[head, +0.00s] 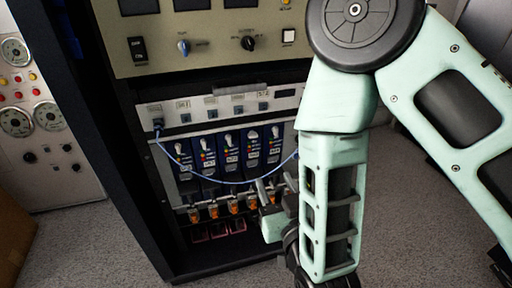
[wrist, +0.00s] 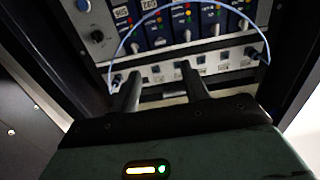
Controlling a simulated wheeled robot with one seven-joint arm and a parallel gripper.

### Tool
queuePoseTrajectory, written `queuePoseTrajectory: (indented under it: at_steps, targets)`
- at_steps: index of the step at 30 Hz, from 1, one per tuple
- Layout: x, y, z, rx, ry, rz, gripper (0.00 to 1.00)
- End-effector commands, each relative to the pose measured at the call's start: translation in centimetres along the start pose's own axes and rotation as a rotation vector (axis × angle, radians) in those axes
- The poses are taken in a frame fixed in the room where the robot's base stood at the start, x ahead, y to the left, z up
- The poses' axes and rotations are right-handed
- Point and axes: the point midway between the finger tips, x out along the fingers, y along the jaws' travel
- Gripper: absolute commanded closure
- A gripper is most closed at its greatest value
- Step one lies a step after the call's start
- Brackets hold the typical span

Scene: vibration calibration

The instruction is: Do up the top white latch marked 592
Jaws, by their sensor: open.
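A row of blue modules (head: 229,158) sits in the black rack in the head view, each with a small white latch (head: 228,139) at its top. The same modules (wrist: 183,22) show upside down at the top of the wrist view. Number labels are too small or blurred to tell which latch is marked 592. My gripper (head: 272,189) is in front of the lower right of the modules, partly hidden by my arm. In the wrist view my gripper (wrist: 160,73) is open, its two dark fingers apart with nothing between them, pointing toward the silver panel.
A blue cable (head: 222,182) loops across the module fronts from the silver strip panel (head: 222,106). Orange latches (head: 234,206) line the modules' lower edge. A beige control panel (head: 213,40) is above. A gauge cabinet (head: 45,125) stands left. Grey floor (head: 105,235) lies clear in front.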

Motion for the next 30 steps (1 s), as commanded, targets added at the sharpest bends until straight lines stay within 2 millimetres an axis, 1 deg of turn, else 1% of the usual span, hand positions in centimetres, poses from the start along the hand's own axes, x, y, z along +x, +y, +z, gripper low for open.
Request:
queuePoseTrajectory:
  at_steps: [1,4,6,15,28,30]
  targets:
    - [0.4,0.2,0.2,0.004,0.006,0.005,0.55]
    - [0.9,0.3,-0.2,0.004,0.020,0.004,0.55]
    - [1.3,0.2,0.1,0.008,0.018,0.007,0.55]
    - [2.7,0.2,0.2,0.018,0.012,0.016,0.55]
    - [3.7,0.2,0.0,0.000,0.021,0.000,0.55]
    - [5.5,0.2,-0.3,0.002,0.018,0.004,0.55]
